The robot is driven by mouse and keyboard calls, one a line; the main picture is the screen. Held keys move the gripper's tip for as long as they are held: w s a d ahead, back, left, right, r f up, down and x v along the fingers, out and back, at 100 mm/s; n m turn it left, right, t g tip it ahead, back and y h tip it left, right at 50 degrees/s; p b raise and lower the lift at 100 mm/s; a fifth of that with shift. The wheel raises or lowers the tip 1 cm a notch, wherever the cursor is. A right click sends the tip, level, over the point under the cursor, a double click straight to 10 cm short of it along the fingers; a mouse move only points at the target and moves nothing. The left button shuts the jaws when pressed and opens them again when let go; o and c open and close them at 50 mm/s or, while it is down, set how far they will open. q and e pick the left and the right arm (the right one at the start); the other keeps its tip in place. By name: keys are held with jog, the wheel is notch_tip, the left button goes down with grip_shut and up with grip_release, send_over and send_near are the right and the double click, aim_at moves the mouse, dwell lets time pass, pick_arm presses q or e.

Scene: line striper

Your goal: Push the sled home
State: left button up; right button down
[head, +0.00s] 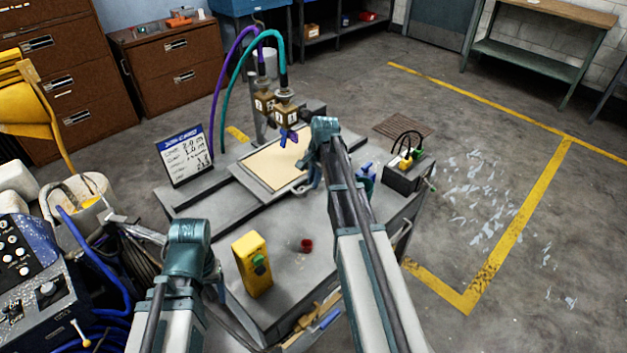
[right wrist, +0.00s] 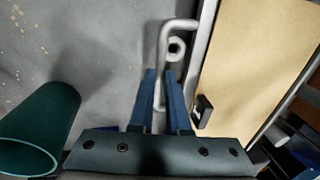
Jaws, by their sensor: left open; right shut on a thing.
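The sled is a flat grey carriage bearing a tan board (head: 272,165), on the workbench below two brass-coloured spray heads (head: 275,105). The board also shows at the right of the right wrist view (right wrist: 245,70). My right gripper (right wrist: 160,76) is shut on the sled's bent grey handle (right wrist: 165,38), its blue fingers either side of the bar. In the head view my right arm partly hides this grip and the sled's right side. My left gripper (head: 217,289) is low at the bench's near left, open, mostly hidden by its own wrist.
A yellow box with a green button (head: 253,264) and a small red cup (head: 306,245) stand on the bench's near part. A handwritten board (head: 185,157) stands at the left edge. A dark box (head: 408,175) with switches is at the right. A dark green cylinder (right wrist: 40,130) is close in the right wrist view.

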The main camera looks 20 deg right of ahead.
jog(key=s+a, duration=0.2)
jog(key=a, duration=0.4)
jog(key=s+a, duration=0.3)
jog(key=a, duration=0.4)
jog(key=s+a, duration=0.2)
jog(key=a, duration=0.5)
jog(key=shift+s+a, duration=0.15)
jog(key=shift+a, duration=0.1)
jog(key=shift+a, duration=0.1)
jog(key=c, duration=0.9)
grip_release()
jog(key=shift+a, duration=0.1)
jog(key=shift+r, duration=0.15)
